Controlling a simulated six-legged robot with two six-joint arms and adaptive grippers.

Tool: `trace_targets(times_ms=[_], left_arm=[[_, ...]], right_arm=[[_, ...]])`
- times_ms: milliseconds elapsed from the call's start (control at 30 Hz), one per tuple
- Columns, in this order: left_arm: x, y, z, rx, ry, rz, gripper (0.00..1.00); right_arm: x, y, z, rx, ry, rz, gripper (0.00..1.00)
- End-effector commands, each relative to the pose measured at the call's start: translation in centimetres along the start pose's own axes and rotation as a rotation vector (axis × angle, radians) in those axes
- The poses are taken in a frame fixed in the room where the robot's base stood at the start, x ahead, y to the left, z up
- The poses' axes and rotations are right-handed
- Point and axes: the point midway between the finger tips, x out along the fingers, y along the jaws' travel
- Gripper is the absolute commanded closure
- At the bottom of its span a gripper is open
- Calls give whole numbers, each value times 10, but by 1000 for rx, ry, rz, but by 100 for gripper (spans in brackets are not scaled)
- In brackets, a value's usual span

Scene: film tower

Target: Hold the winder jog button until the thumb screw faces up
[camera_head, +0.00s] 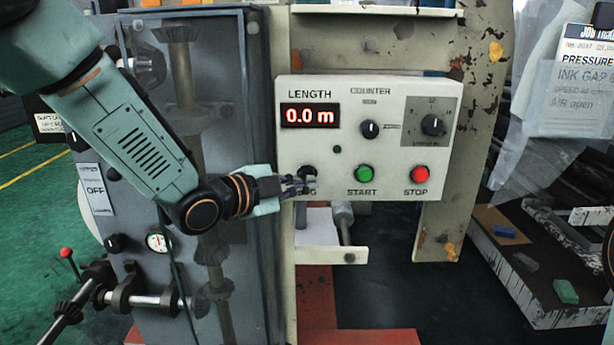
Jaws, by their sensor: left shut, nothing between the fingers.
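The jog button (307,171) is a dark round button at the lower left of the pale control panel (325,89). Its label below is mostly covered and only its last letter shows. My left gripper (306,184) is shut and empty, with its fingertips at the button's lower edge. I cannot tell whether they press it. The length display (310,115) reads 0.0 m. A grey metal part with a short rod (344,222) shows under the panel. I cannot make out a thumb screw. My right gripper is not in view.
The green START button (364,174) and red STOP button (419,174) sit right of the jog button. Two dark knobs are above them. A grey cabinet (250,90) with shafts and gears stands at left. A low bench (520,262) is at right.

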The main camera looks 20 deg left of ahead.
Motion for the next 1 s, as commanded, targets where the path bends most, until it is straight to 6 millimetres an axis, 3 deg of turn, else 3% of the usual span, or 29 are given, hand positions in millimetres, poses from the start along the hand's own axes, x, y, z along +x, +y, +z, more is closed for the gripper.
trace_targets(times_ms=[1000], left_arm=[[6, -5, 4, 2, 1, -2, 100]], right_arm=[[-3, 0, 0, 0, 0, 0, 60]])
